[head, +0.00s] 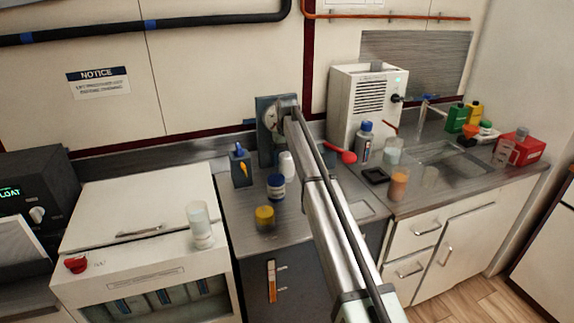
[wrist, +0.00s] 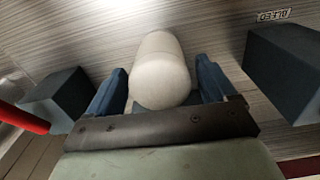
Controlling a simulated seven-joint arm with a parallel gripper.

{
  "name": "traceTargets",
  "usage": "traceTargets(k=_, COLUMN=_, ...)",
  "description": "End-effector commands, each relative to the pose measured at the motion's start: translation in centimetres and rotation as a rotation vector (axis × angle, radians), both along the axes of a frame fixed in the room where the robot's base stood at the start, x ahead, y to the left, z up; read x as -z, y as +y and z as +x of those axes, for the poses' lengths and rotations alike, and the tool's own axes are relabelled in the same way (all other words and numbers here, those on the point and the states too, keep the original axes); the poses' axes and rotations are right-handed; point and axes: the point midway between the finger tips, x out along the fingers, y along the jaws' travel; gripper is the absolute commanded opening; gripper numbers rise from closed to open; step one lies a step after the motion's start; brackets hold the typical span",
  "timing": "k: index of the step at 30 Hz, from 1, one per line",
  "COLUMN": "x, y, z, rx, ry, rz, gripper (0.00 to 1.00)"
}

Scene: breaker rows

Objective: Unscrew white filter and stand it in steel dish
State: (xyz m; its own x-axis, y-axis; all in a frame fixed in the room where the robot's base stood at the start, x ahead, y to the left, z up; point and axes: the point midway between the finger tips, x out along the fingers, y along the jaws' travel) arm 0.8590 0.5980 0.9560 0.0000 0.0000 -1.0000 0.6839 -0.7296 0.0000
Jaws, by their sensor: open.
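A white cylinder with a rounded end, which looks like the white filter (wrist: 160,70), lies between the two blue fingers of my gripper (wrist: 162,88) in the wrist view. The fingers are open, with one on each side of it; whether either touches it I cannot tell. In the head view a white cylinder (head: 287,163) shows just below the blue-grey gauge mount (head: 264,115), beside my arm. My arm hides part of this area, and my gripper cannot be made out clearly there. I cannot identify a steel dish in either view.
A red ladle (head: 346,156), a blue-capped bottle (head: 364,141) and a dark square tray (head: 375,175) are to the right. Two dark blocks flank my fingers in the wrist view.

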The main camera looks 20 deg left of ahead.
Motion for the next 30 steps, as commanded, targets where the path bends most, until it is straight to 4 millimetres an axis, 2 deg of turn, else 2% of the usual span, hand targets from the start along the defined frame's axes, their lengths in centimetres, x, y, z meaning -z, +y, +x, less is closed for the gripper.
traceTargets(k=30, x=0.0, y=0.0, z=0.0, rx=1.023, ry=0.0, rz=0.0, gripper=0.84)
